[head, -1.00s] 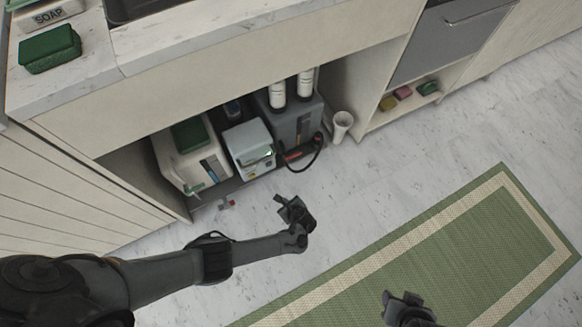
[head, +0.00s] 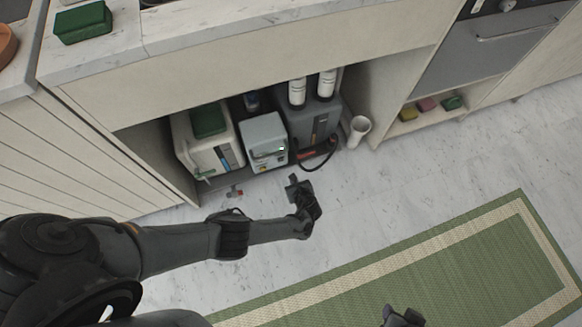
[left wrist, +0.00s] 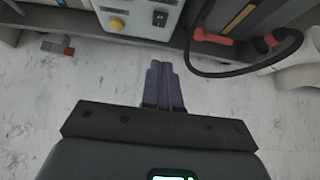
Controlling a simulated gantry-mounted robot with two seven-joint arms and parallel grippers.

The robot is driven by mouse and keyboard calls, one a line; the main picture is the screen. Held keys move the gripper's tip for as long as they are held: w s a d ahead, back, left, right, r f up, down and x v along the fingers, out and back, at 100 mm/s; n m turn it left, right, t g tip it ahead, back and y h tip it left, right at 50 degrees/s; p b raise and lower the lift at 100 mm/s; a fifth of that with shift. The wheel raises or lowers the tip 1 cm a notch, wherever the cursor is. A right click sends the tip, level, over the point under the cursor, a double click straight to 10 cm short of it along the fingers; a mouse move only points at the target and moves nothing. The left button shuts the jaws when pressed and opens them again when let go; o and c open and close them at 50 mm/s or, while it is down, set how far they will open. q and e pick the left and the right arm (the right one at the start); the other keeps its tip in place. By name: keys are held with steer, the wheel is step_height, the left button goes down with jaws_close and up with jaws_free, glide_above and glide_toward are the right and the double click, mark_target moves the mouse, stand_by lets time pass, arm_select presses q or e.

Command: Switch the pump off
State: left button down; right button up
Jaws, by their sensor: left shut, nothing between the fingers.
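A pale grey box (head: 264,142) stands in the middle of the open under-counter cabinet. I take it to be the pump. In the left wrist view its front panel (left wrist: 138,30) carries a round yellow knob (left wrist: 117,22) and a small black switch (left wrist: 160,18). I cannot tell the switch's position. My left gripper (head: 292,183) is low in front of the cabinet, short of the box. In the left wrist view its fingers (left wrist: 163,68) are together and empty, pointing towards the panel. My right gripper (head: 403,317) is at the bottom edge, mostly cut off.
A cream tank with a green top (head: 208,140) stands left of the box. A dark grey unit (head: 312,125) with a black hose (head: 322,166) stands right. A white cup (head: 358,131) stands beside the cabinet. A small red-and-grey item (head: 235,192) lies before it. Open floor lies in front.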

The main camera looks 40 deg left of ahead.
mark_target(282, 159)
arm_select(q)
steer(key=shift+w+a+r+b+x, duration=0.15)
steer(key=shift+a+r+b+x, duration=0.2)
steer(key=shift+b+x, duration=1.3)
steer(key=shift+w+a+r+b+x, duration=0.3)
steer(key=shift+b+x, duration=0.7)
steer(key=shift+x, duration=1.3)
steer(key=shift+a+r+b+x, duration=0.15)
steer(key=shift+r+b+x, duration=0.35)
steer(key=shift+b+x, duration=1.15)
steer(key=shift+w+a+f+p, duration=0.1)
steer(key=shift+a+f+p, duration=0.1)
steer(key=shift+p, duration=0.15)
